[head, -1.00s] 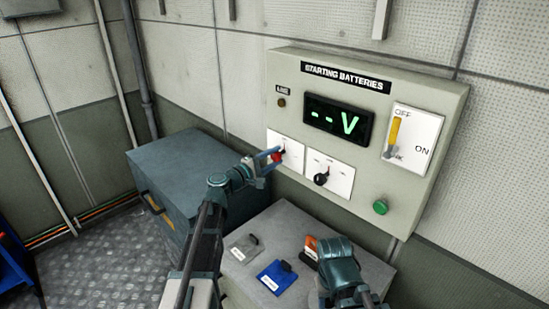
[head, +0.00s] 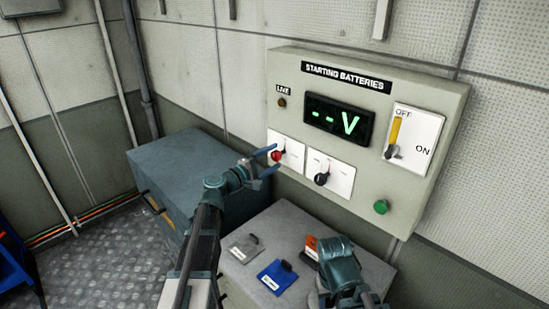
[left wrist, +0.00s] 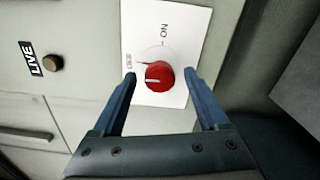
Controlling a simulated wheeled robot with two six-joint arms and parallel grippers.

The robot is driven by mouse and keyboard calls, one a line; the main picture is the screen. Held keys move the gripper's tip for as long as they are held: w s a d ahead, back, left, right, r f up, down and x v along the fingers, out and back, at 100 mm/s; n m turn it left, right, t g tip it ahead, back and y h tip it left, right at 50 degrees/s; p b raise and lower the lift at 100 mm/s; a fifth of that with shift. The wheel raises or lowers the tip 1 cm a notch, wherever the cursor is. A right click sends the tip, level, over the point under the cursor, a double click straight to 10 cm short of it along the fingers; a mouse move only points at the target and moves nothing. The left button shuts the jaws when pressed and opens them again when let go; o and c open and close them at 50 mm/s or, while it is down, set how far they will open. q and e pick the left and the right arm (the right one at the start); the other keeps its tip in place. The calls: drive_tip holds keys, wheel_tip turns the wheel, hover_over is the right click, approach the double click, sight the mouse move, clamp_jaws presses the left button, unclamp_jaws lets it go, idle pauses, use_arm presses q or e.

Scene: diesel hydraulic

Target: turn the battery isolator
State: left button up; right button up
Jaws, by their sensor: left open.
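The battery isolator is a red round knob (head: 276,155) on the left white plate (head: 293,149) of the starting batteries panel. In the left wrist view the knob (left wrist: 159,76) carries a white line, and the plate (left wrist: 178,30) reads ON; a second label is too small to read. My left gripper (head: 270,161) is open in front of the knob. In the left wrist view its blue fingers stand one on each side of the knob, with gaps on both sides. My right arm shows at the lower right of the head view, but its fingers do not show.
Beside the isolator are a black knob (head: 321,179), a green button (head: 381,207), a yellow lever (head: 397,132) and a display (head: 339,121) reading "--V". Below, a grey cabinet (head: 352,262) bears grey, blue and orange tagged items. A dark chest (head: 180,160) stands left.

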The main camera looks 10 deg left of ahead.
use_arm(q)
drive_tip(key=v, duration=1.2)
drive_tip(key=shift+s+a, duration=0.15)
drive_tip(key=shift+s, duration=0.15)
drive_tip(key=shift+f, duration=0.1)
drive_tip(key=s+d+f+m+g, duration=0.5)
drive_tip(key=d+f, duration=0.2)
drive_tip(key=d, duration=0.2)
drive_tip(key=s+d+f+m+g, duration=0.5)
drive_tip(key=d+f+g, duration=0.15)
drive_tip(key=d, duration=0.35)
drive_tip(key=s+f+m+g+y, duration=0.1)
drive_tip(key=s+f+m+y, duration=0.1)
drive_tip(key=s+y, duration=0.1)
drive_tip(key=s+f+m+g+y, duration=0.1)
drive_tip(key=s+f+m+y, duration=0.1)
drive_tip(key=s, duration=0.3)
drive_tip(key=s+f+m+g+y, duration=0.2)
drive_tip(key=s+f+m+y, duration=0.1)
drive_tip(key=s+f+y, duration=0.1)
drive_tip(key=shift+s+a+f+y, duration=0.2)
drive_tip(key=shift+s+y, duration=0.15)
drive_tip(key=shift+y, duration=0.15)
drive_tip(key=shift+s+a+m+y, duration=0.3)
drive_tip(key=shift+a+y, duration=0.05)
drive_tip(key=shift+y, duration=0.25)
